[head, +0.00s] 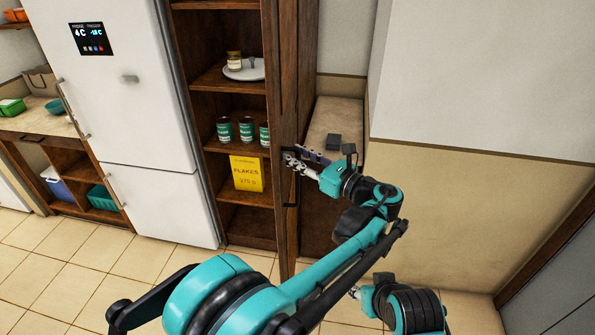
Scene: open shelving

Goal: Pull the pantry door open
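The brown wooden pantry door (285,225) stands swung out from the tall pantry cabinet (240,145), and I see it almost edge-on. The cabinet's shelves show to the left of the door. A dark handle (291,190) is on the door's right side. My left gripper (292,160) is at the door's right side, just above the handle, with its fingertips at or against the door. The fingers are small here, and their gap is unclear. My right gripper (355,292) shows only in part at the bottom, away from the door.
A white fridge (130,100) stands to the left. A beige wall (470,190) bounds the right. Tiled floor (60,270) is clear at lower left.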

